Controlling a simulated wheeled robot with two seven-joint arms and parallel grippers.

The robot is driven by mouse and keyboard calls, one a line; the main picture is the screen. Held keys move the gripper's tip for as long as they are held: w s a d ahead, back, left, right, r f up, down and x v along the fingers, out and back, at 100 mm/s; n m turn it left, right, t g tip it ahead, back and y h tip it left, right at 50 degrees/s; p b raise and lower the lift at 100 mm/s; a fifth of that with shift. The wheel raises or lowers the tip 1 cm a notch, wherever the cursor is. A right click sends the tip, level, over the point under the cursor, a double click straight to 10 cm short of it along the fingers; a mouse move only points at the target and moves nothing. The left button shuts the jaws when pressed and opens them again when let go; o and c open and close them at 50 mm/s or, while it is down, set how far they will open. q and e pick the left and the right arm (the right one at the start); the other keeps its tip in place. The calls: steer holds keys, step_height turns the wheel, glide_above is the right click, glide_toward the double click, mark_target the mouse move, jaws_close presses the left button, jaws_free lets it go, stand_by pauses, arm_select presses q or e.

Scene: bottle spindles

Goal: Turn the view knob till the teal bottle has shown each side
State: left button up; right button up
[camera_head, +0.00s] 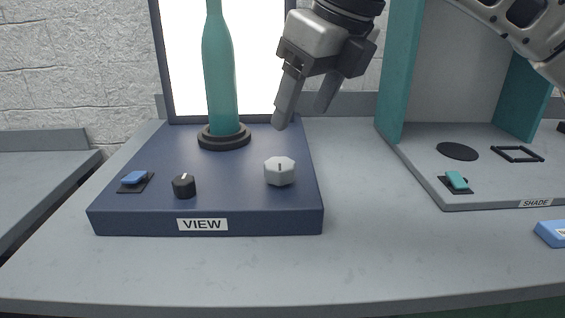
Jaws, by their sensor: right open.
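The teal bottle (219,75) stands upright on a dark round spindle (224,137) at the back of the blue box (225,190) labelled VIEW (202,225). A bright white panel (265,60) is behind it. On the box are a pale grey faceted knob (280,171) at the right and a small black knob (184,186) nearer the front; each has a mark on its top. My right gripper (302,118) is open and empty above the back right of the box, apart from both knobs. My left gripper is not in view.
A blue rocker switch (134,178) is at the box's left. At the right stands a booth with teal walls (400,70), a SHADE label (535,203) and a teal switch (457,180). A blue block (552,232) lies at the right edge. The grey table (380,250) is clear in front.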

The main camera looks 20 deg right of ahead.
mark_target(282, 164)
steer(key=b+x, duration=0.1)
steer(key=x, duration=0.9)
steer(key=shift+w+f, duration=0.2)
steer(key=shift+f, duration=0.1)
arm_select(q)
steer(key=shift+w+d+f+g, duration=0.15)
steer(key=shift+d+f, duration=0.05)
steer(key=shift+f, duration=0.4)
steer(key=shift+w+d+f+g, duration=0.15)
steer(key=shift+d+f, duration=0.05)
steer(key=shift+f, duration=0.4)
arm_select(e)
steer(key=c, duration=1)
